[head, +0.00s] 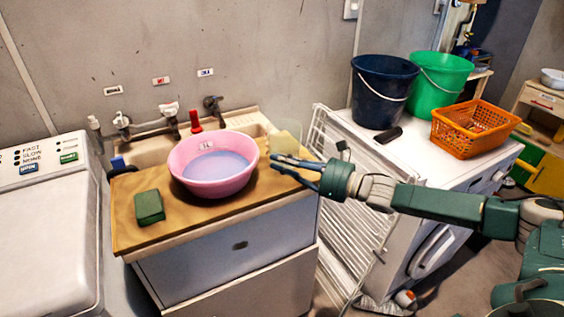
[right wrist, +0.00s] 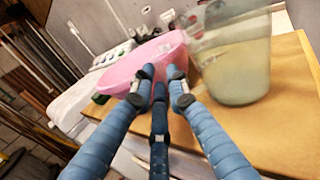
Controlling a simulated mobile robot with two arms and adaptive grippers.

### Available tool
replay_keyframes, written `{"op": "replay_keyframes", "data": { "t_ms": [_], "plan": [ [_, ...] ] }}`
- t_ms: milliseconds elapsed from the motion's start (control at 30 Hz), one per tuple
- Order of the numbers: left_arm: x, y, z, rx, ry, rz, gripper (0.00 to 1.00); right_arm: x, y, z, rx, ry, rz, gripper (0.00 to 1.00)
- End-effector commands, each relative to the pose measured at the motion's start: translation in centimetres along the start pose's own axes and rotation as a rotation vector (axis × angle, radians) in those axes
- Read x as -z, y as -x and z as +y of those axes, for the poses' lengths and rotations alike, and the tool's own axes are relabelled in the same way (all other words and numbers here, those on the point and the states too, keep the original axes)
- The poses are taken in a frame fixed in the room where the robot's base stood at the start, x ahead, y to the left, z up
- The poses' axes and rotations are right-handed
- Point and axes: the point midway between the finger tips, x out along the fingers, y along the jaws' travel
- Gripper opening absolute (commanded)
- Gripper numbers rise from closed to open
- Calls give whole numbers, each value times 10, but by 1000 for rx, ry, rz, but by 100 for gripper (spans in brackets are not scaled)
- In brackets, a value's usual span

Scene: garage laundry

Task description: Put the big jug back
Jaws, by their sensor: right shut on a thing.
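The big jug (head: 285,141) is clear and see-through, at the back right of the wooden counter just right of the pink basin (head: 190,186). In the right wrist view the jug (right wrist: 236,68) is large and close, right of my fingers, its lower part looking yellowish. My right gripper (head: 277,164) reaches in from the right, beside the jug and close to the basin; in the wrist view its fingers (right wrist: 160,84) are drawn together. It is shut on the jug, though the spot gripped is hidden. My left gripper is not in view.
Behind the basin are a sink with taps (head: 170,110) and a red bottle (head: 195,122). A green sponge (head: 149,207) lies at the counter's front left. A white drying rack (head: 345,225) stands right of the counter. Buckets (head: 381,92) and an orange basket (head: 474,130) occupy the right-hand machine.

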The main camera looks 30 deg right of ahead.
Motion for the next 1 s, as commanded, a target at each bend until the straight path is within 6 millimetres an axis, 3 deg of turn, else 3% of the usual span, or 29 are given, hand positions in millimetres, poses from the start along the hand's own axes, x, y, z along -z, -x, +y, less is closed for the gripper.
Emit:
{"op": "replay_keyframes", "data": {
  "t_ms": [100, 133, 200, 600, 700, 1000],
  "plan": [
    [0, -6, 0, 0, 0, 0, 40, 5, 0, 0, 0, 0, 0, 0],
    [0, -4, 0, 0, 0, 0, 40, 3, 0, 0, 0, 0, 0, 20],
    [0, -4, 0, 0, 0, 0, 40, 3, 0, 0, 0, 0, 1, 33],
    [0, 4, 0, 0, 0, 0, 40, -4, 0, 0, 0, 0, 1, 33],
    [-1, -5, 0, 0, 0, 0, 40, 4, 17, -1, 2, -1, 5, 33],
    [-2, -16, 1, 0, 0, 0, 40, 3, 80, 0, 0, 1, 10, 33]
  ]
}}
